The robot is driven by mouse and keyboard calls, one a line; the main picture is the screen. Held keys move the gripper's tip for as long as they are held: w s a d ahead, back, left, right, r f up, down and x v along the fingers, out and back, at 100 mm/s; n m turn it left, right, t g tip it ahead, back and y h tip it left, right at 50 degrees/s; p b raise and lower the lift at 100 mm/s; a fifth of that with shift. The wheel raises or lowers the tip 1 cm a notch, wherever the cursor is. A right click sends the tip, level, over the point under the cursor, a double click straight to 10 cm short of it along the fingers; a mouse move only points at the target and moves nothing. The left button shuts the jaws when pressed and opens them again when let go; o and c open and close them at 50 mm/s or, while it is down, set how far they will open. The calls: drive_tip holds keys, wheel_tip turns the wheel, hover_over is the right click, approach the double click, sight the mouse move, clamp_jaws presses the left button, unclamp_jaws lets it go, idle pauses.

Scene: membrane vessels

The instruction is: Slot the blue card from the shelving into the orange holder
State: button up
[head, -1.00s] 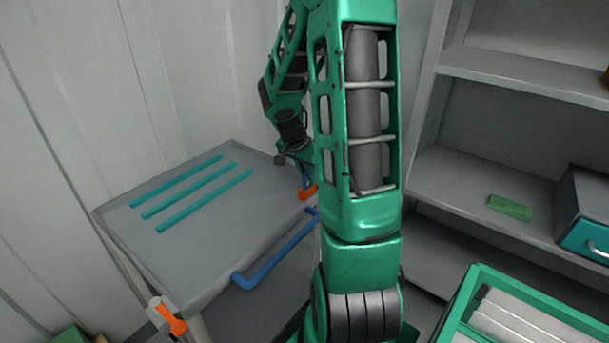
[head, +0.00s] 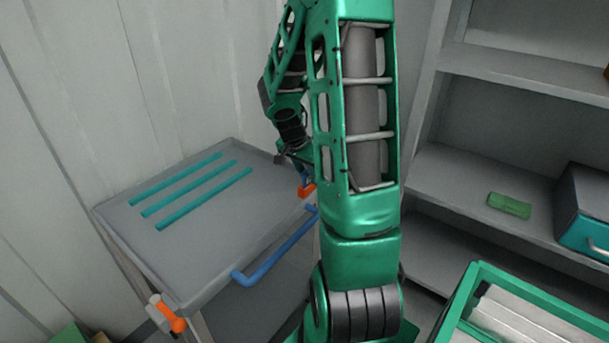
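The orange holder (head: 306,191) shows as a small orange piece at the right edge of the grey trolley top, partly hidden behind my arm. A small blue piece (head: 305,178), which looks like the blue card, stands just above it and seems to touch it or sit in it; I cannot tell which. My gripper (head: 297,165) is at the end of the arm right by the blue piece, mostly hidden by the green forearm. Its fingers are too small and covered to tell whether they are open or shut on the card.
The grey trolley (head: 215,240) carries several teal strips (head: 190,190) and has a blue handle (head: 275,250) in front. Grey shelving (head: 460,180) at right holds a green block (head: 509,206) and a teal-fronted box (head: 585,220). A green-rimmed crate (head: 470,290) stands at lower right.

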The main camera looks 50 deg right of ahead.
drive_tip(key=shift+o, duration=0.3)
drive_tip(key=shift+r, duration=0.1)
drive_tip(key=shift+r, duration=0.25)
drive_tip(key=v, duration=1)
drive_tip(key=shift+a, duration=0.2)
